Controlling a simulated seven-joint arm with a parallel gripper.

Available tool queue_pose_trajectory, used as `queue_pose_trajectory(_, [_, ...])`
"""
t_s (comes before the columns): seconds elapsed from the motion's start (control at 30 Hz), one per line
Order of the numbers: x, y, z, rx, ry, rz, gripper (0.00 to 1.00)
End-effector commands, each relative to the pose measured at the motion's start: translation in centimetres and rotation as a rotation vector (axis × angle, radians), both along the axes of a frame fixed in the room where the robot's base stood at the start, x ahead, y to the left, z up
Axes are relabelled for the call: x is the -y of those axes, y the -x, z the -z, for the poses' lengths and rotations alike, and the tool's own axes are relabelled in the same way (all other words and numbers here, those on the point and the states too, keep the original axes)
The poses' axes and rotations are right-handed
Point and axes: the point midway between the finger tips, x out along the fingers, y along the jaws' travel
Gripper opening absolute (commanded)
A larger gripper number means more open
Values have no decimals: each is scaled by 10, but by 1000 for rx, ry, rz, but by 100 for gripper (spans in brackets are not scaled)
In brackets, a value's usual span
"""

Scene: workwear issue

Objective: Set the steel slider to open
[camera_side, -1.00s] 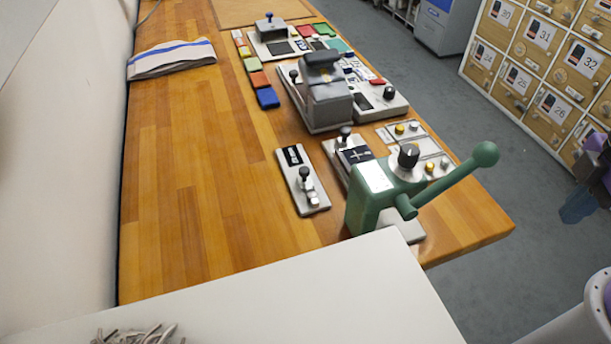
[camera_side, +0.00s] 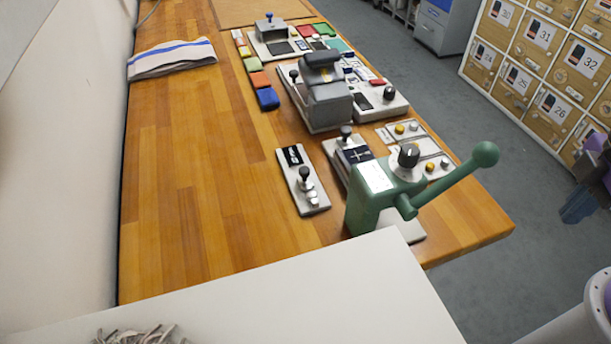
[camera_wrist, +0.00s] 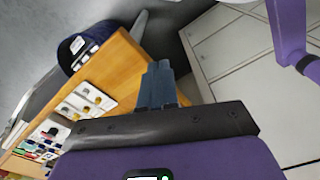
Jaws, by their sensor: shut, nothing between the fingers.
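A narrow light plate with a black label, a black knob and metal parts (camera_side: 306,192) lies on the bench, left of the green lever press. A similar plate with a dark knob (camera_side: 345,134) is just behind it, partly hidden by the press. I cannot tell for sure which carries the steel slider, nor read its setting. My gripper (camera_side: 578,208) is at the right edge of the side view, over the floor and well away from the plates. Its blue fingers (camera_wrist: 158,84) are together and empty in the wrist view.
The green lever press (camera_side: 372,205) stands at the bench's near right end, its handle reaching right. A grey block device (camera_side: 328,105) and coloured tiles are farther back. A folded cloth (camera_side: 172,58) lies at left; the left bench top is clear. Numbered lockers (camera_side: 540,60) stand beyond.

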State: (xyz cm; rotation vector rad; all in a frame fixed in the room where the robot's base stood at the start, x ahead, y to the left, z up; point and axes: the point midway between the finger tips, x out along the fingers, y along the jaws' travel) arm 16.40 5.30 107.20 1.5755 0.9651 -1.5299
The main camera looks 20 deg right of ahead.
Motion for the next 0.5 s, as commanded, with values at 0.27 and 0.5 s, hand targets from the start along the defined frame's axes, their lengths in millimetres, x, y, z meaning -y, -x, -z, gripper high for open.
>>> queue_pose_trajectory(0.27, [-2, -1, -23, 5, -9, 0, 50])
queue_pose_trajectory(0.5, [-2, -1, -86, 4, -8, -2, 50])
